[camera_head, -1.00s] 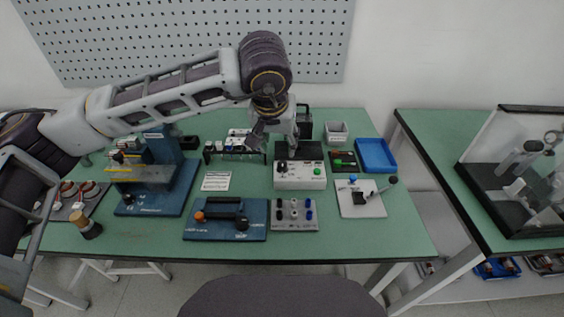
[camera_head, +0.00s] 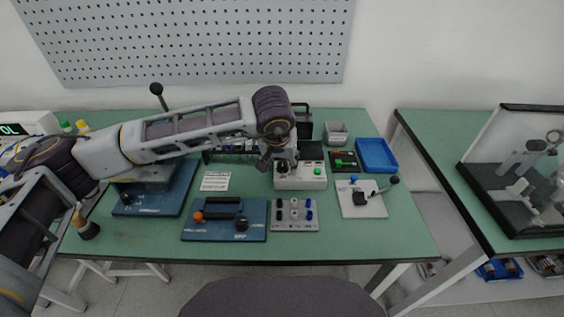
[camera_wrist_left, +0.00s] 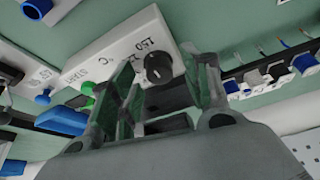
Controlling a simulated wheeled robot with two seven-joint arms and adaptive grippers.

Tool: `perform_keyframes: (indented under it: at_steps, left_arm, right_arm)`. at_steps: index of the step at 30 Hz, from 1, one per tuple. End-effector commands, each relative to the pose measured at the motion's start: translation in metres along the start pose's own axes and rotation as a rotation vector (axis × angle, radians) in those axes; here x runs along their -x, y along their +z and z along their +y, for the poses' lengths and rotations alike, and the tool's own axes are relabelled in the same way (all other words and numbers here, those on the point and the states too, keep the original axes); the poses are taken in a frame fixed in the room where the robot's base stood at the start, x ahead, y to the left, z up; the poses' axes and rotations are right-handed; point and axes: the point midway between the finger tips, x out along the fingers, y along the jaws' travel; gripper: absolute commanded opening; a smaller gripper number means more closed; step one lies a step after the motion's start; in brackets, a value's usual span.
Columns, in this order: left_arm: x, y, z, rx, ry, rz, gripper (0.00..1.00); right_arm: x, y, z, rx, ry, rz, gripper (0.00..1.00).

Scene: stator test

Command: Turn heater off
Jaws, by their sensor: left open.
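The heater (camera_head: 313,183) is a white box with a dark top panel, standing mid-table in the head view. Its front has a black dial knob (camera_wrist_left: 158,68) and a green button (camera_head: 318,171). In the wrist view the markings 150 and °C show on the white face by the knob, and START on the white face by the green button. My left gripper (camera_wrist_left: 162,85) is open, with its fingers on either side of the knob in that picture. I cannot tell whether they touch it. In the head view the left gripper (camera_head: 280,158) is at the heater's left side, partly hidden by my wrist.
A blue tray (camera_head: 376,154) and a grey bin (camera_head: 336,133) stand right of the heater. A grey panel with several knobs (camera_head: 295,215) and a blue fixture with handles (camera_head: 224,219) lie in front. A small lever fixture (camera_head: 362,198) stands front right.

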Motion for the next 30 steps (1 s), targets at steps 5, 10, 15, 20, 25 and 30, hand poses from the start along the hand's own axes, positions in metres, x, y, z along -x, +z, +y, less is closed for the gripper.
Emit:
perform_keyframes:
  at_steps: [5,10,15,20,25,30]
  left_arm:
    - [-0.0037,0.0002,0.0002,0.0,0.0,0.0,0.48]
    - [-0.0036,0.0002,0.0002,0.0,0.0,0.0,0.48]
    - [-0.0034,0.0002,0.0002,0.0,0.0,0.0,0.31]
    - [-0.0033,0.0002,0.0002,0.0,0.0,0.0,0.1]
    - [-0.0033,0.0002,0.0003,0.0,0.0,0.0,0.02]
    - [-0.0034,0.0001,0.0005,0.008,-0.003,0.0,0.02]
  right_arm:
    - [0.0017,-0.0034,0.0,0.0,0.0,0.003,0.4]
    - [0.0015,-0.0033,0.0001,0.0,0.0,0.002,0.4]
    - [0.0009,-0.0029,0.0003,0.0,0.0,0.001,0.4]
    - [0.0009,-0.0035,0.0004,0.0,0.0,0.003,0.4]
    - [0.0008,-0.0039,0.0005,0.0,0.0,0.003,0.4]
    - [0.0004,-0.003,0.0004,0.0,0.0,-0.001,0.4]
